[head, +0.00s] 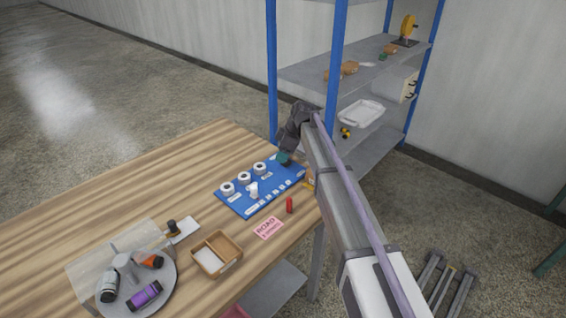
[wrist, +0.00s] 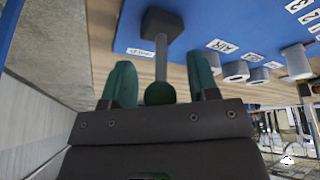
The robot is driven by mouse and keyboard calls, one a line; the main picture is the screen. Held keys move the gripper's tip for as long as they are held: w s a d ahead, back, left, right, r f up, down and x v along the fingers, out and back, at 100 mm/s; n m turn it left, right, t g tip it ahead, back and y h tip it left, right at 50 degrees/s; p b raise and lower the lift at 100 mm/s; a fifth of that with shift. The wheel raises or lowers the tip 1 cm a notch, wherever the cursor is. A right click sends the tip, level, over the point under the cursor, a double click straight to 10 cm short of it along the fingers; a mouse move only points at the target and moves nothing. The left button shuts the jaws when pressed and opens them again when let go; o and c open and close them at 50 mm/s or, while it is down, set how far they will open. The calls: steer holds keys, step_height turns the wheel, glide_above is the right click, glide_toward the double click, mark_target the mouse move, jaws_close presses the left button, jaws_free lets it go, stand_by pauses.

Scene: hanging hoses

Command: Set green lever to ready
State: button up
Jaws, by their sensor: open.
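The green lever (wrist: 160,94) shows in the wrist view as a round green knob on a grey shaft, rising from a dark square base on the blue panel (wrist: 190,12). My gripper (wrist: 160,64) is open, with one green finger on each side of the knob and shaft. Gaps show on both sides, so neither finger appears to touch it. In the head view my gripper (head: 284,157) is over the far right end of the blue panel (head: 236,207), and I cannot make out the lever apart from it there. The lever's label is too small to read surely.
White round knobs (head: 244,177) and a white switch (head: 253,190) stand on the panel left of my gripper. A red object (head: 289,205), pink card (head: 268,228), wooden tray (head: 237,253) and grey round tray (head: 168,290) lie nearer. A blue-post shelf (head: 336,70) stands close behind my gripper.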

steer(key=shift+c, duration=0.4)
jaws_close()
